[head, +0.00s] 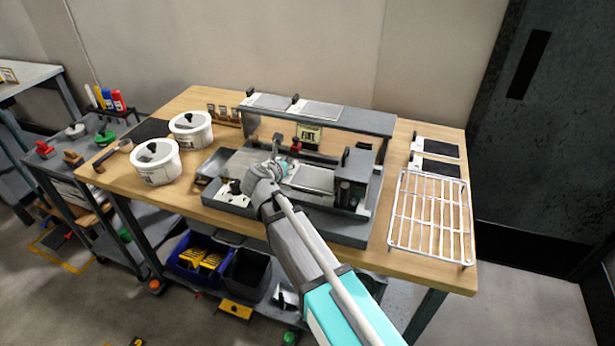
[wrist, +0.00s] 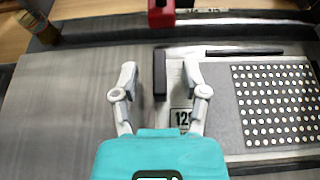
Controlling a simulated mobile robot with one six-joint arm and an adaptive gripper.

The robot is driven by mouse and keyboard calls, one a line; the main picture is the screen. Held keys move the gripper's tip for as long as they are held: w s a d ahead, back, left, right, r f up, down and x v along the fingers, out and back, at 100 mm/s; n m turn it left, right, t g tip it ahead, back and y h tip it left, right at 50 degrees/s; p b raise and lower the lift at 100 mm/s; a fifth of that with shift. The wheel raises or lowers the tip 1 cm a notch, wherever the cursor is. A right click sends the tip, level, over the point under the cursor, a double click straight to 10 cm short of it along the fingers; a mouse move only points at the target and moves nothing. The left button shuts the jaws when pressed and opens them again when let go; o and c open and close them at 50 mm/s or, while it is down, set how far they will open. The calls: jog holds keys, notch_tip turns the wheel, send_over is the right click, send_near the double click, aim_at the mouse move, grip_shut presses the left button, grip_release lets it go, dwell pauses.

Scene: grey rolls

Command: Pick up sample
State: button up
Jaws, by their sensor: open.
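The sample is a flat pale plate with a dark dotted patch (wrist: 276,103), a printed number label (wrist: 181,119) partly hidden by my gripper, and an upright black tab (wrist: 160,76) at its left end. It lies on the grey bed of the machine (head: 350,226). My gripper (wrist: 160,84) is open, with one finger on each side of the black tab and a visible gap on both sides. In the head view my gripper (head: 275,168) is over the bed, and my arm hides part of the machine.
A raised shelf (head: 360,120) behind the machine carries plates with black tabs. Two more plates (head: 436,147) lie at the right, behind a wire rack (head: 430,215). Two white lidded tubs (head: 157,172) stand at the left. A red knob (wrist: 161,13) is just beyond my fingers.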

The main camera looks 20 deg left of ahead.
grip_shut()
jog(key=shift+r, duration=0.1)
dwell(0.6)
notch_tip(320, 180, up, 18)
jog(key=p, duration=1.8)
